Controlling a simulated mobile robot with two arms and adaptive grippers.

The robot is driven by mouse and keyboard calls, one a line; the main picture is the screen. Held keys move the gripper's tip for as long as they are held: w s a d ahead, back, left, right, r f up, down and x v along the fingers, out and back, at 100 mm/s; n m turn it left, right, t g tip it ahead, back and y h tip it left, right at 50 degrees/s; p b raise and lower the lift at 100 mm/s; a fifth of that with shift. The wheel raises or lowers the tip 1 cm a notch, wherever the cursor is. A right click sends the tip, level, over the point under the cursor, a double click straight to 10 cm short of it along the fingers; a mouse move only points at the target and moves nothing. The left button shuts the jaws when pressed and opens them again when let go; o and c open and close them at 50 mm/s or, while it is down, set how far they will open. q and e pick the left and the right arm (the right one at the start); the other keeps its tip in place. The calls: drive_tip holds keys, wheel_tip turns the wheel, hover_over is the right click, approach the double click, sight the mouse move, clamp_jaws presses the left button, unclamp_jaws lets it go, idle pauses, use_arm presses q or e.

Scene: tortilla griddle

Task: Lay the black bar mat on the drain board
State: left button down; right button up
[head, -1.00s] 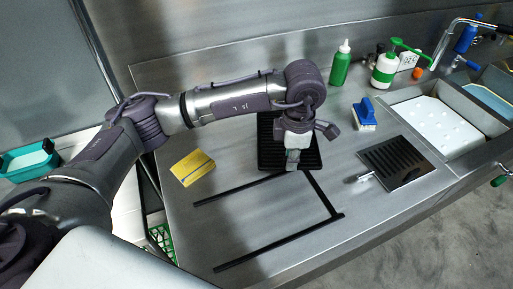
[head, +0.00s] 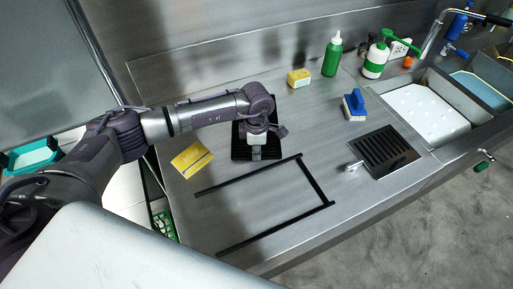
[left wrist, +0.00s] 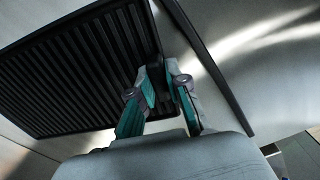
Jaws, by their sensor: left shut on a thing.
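The black bar mat (head: 240,140) is a dark ridged rectangle over the steel drain board (head: 260,195), beside a black outline (head: 322,190) open at its left. My left gripper (head: 256,152) is shut on the mat's near edge. In the left wrist view the fingers (left wrist: 160,108) straddle the edge of the ridged mat (left wrist: 75,70), and a black outline strip (left wrist: 210,65) runs to the right of it. I cannot tell how far the mat is off the steel. My right gripper is not in view.
A yellow card (head: 192,159) lies left of the mat. A dark slatted panel (head: 400,165) and sink (head: 470,120) lie right. The outlined area is bare.

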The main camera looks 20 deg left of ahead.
use_arm(q)
drive_tip(key=c, duration=1.2)
unclamp_jaws()
drive_tip(key=shift+o, duration=0.2)
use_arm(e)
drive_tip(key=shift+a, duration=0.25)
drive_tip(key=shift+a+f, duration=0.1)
use_arm(q)
wheel_tip(320, 180, up, 12)
drive_tip(key=b, duration=0.4)
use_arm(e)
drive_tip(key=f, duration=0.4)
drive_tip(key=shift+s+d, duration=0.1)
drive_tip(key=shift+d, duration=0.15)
use_arm(q)
drive_tip(key=shift+s, duration=0.1)
